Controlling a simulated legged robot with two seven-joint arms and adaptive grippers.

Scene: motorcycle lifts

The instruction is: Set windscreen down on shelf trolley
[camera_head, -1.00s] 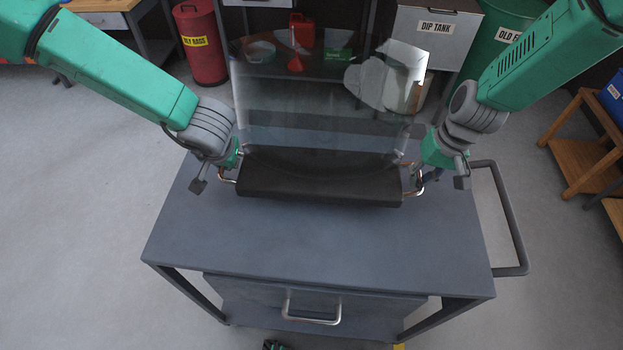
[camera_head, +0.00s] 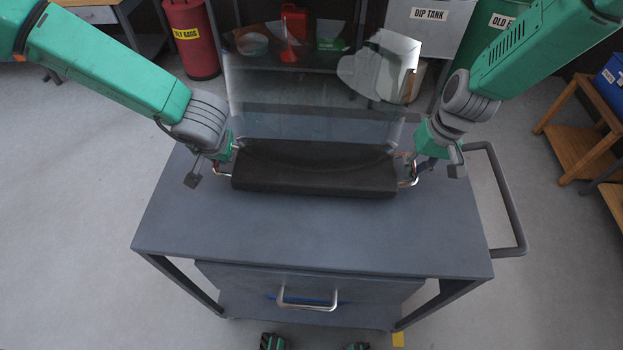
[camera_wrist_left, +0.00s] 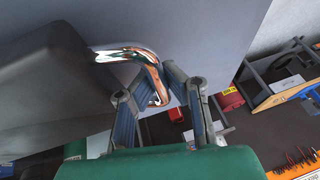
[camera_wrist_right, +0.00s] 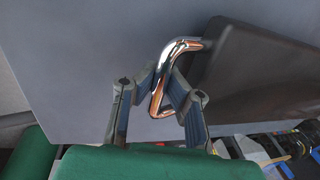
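The windscreen (camera_head: 310,95) is a clear, upright panel with a thick dark bar (camera_head: 315,177) along its bottom and a bent chrome handle at each end. It is over the grey top of the shelf trolley (camera_head: 310,235), towards the back; I cannot tell whether the bar touches the top. My left gripper (camera_wrist_left: 153,88) has its fingers closed about the left handle (camera_wrist_left: 128,53). My right gripper (camera_wrist_right: 161,88) has its fingers closed about the right handle (camera_wrist_right: 188,45). In the head view both grippers are partly hidden at the bar's ends.
The front of the trolley top is bare. A push handle (camera_head: 515,215) sticks out on its right, and a drawer (camera_head: 310,285) is below. Behind stand a red bin (camera_head: 192,40), the dip tank (camera_head: 425,30) and a green bin (camera_head: 490,45). A wooden bench (camera_head: 580,130) is at the right.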

